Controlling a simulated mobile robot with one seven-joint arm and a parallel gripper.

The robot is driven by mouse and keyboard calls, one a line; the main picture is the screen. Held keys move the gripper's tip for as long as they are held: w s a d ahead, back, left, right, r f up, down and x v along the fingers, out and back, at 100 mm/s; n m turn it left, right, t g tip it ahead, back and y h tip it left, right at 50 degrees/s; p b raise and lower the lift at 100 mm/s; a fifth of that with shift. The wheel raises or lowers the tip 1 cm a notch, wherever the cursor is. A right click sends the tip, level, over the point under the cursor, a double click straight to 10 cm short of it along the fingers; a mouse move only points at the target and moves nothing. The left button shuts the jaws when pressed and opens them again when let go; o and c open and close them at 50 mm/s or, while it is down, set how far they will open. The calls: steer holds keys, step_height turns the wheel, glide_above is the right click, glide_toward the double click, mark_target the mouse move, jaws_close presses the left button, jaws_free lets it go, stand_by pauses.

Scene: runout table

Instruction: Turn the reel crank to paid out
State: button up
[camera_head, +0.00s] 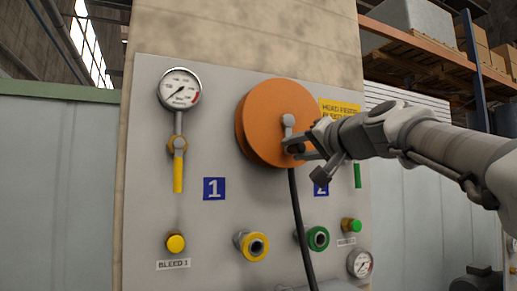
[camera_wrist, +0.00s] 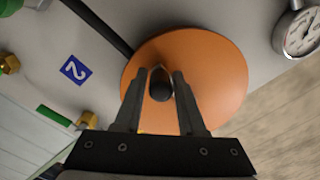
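The orange reel (camera_head: 262,106) is a round drum on the grey panel, and its face also fills the middle of the wrist view (camera_wrist: 215,75). The reel crank has a light grey hub end (camera_head: 288,121) near the middle of the reel face. Its dark round knob (camera_wrist: 160,91) shows between my fingers in the wrist view. My gripper (camera_head: 291,146) is at the lower right part of the reel face, with its fingers close on both sides of the knob. Most of the crank arm is hidden by my fingers. A black hose (camera_head: 297,215) hangs down from the reel.
The panel carries a gauge (camera_head: 181,89) over a yellow-handled valve (camera_head: 178,170) at left. Below are a yellow button (camera_head: 176,243), a yellow coupling (camera_head: 252,245), a green coupling (camera_head: 317,238) and a second gauge (camera_head: 360,263). A yellow sign (camera_head: 340,108) is behind my arm.

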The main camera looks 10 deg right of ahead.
jaws_close()
stand_by(1.1)
